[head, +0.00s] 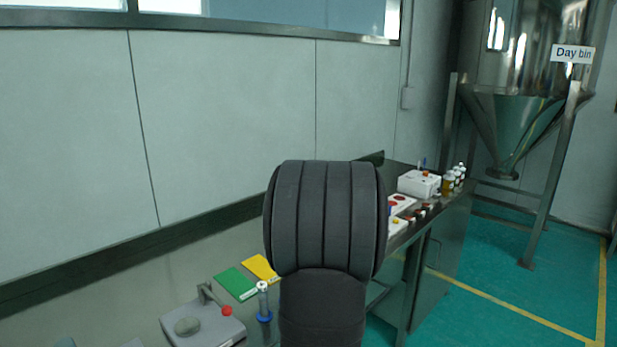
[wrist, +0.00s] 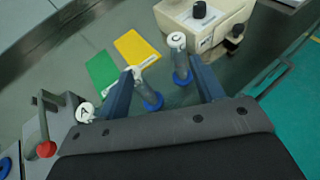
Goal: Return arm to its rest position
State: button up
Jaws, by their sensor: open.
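My gripper (wrist: 160,65) is open in the wrist view, its two dark blue fingers spread and nothing held between them. A grey post with a blue foot (wrist: 151,98) shows between the fingers, close to the left one; I cannot tell whether they touch. A second grey post with a blue foot (wrist: 179,62) stands beyond, near the right fingertip. In the head view my own dark arm link fills the middle and hides the gripper; one blue-footed post (head: 263,302) shows to its left.
A green card (head: 236,284) and a yellow card (head: 262,268) lie on the bench. A grey device with a red knob (head: 227,311) is at front left. A cream box with a black knob (wrist: 207,22) stands beyond the posts. Bottles (head: 454,180) stand at the bench's far end.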

jog(key=shift+s+d+f, duration=0.15)
jog(key=shift+s+f, duration=0.1)
jog(key=shift+f, duration=0.3)
jog(key=shift+s+d+f, duration=0.15)
jog(key=shift+s+f, duration=0.05)
jog(key=shift+f, duration=0.3)
